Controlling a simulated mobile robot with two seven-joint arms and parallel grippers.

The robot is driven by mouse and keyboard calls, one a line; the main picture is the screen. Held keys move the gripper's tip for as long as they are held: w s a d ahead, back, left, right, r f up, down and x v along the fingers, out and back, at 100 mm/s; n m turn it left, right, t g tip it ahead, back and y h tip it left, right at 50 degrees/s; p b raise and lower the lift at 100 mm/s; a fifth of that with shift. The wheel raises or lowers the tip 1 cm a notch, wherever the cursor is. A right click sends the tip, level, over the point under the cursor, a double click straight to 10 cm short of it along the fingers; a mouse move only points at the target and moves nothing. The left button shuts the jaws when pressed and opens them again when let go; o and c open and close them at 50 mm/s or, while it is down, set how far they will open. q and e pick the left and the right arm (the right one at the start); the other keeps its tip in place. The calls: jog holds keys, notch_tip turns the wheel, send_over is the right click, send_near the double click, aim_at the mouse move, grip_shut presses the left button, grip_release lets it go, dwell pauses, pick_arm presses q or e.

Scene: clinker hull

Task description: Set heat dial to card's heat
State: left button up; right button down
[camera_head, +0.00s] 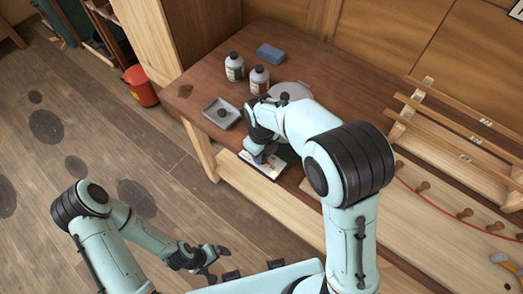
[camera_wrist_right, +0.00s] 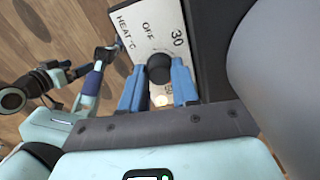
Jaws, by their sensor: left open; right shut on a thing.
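The heat dial is a black round knob (camera_wrist_right: 159,68) on a white panel (camera_wrist_right: 136,27) marked "HEAT °C", "OFF" and "30". Another marking beside the left finger is partly covered. My right gripper (camera_wrist_right: 158,88) has its two blue fingers on either side of the knob, shut on it. In the head view the panel (camera_head: 274,170) is at the bench's front edge, under my right gripper (camera_head: 262,157), and the knob is hidden there. I cannot make out the knob's pointer. My left gripper (camera_head: 214,262) is open and empty, away from the bench. I cannot pick out the card.
A wooden rack (camera_head: 455,130) is at right. A red bucket (camera_head: 141,88) stands on the floor.

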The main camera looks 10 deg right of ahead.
pick_arm(q)
jog(key=shift+w+r, duration=0.35)
jog(key=shift+r, duration=0.05)
pick_arm(e)
jog(key=shift+w+r+m, duration=0.1)
jog(key=shift+r+m, duration=0.05)
jog(key=shift+m, duration=0.45)
pick_arm(q)
jog(key=shift+r, duration=0.1)
pick_arm(e)
jog(key=c, duration=0.8)
grip_release()
jog(key=shift+c, duration=0.2)
pick_arm(q)
jog(key=shift+w+r+p, duration=1.1)
jog(key=shift+w+r, duration=0.05)
jog(key=shift+w, duration=0.1)
pick_arm(e)
notch_tip(320, 180, up, 13)
jog(key=shift+r, duration=0.15)
